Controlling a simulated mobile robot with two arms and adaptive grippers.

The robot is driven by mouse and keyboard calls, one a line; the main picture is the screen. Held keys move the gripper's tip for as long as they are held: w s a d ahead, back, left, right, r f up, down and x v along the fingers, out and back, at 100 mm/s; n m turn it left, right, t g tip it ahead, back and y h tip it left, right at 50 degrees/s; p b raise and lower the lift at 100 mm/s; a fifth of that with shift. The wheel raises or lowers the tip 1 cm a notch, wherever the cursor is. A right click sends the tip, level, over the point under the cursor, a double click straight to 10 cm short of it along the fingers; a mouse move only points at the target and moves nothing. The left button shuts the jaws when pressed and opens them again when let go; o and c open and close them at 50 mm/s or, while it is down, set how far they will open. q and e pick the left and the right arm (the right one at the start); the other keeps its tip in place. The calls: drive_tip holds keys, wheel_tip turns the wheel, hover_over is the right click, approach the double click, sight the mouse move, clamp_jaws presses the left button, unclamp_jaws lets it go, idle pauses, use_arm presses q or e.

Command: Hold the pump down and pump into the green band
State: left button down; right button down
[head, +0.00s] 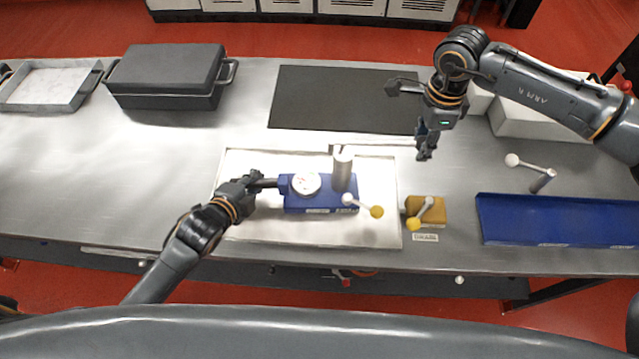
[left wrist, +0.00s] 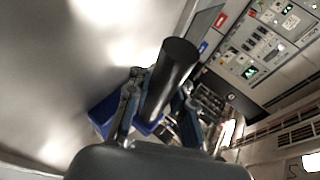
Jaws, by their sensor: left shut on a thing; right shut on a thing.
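The blue pump (head: 330,197) sits on a white mat (head: 248,225) in the head view. It has a round white gauge (head: 305,183), too small to read, and an upright grey cylinder (head: 342,170). A lever with a white knob (head: 348,199) and a yellow knob (head: 376,211) is at its front right. My left gripper (head: 258,183) is shut on a dark handle at the pump's left; the left wrist view shows this black cylinder (left wrist: 172,75) between the fingers. My right gripper (head: 425,152) is shut above the table, right of the pump; what it holds cannot be made out.
A yellow-brown block with a lever (head: 432,208) stands right of the mat. A blue tray (head: 560,228) and a white-knobbed lever (head: 530,168) are further right. A dark mat (head: 340,98) lies behind. A black case (head: 165,75) and a grey tray (head: 45,85) stand at the back left.

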drive_tip(key=shift+s+a+f, duration=0.1)
drive_tip(key=shift+a+f, duration=0.1)
drive_tip(key=shift+f, duration=0.85)
drive_tip(key=shift+s+a+f, duration=0.1)
drive_tip(key=shift+a+f, duration=0.05)
drive_tip(key=shift+f, duration=0.85)
drive_tip(key=shift+a+f, duration=0.1)
drive_tip(key=shift+f, duration=0.3)
drive_tip(key=c, duration=1)
unclamp_jaws()
drive_tip(key=shift+w, duration=0.1)
drive_tip(key=shift+r, duration=0.1)
drive_tip(key=shift+r, duration=2.95)
drive_tip(key=shift+r, duration=0.1)
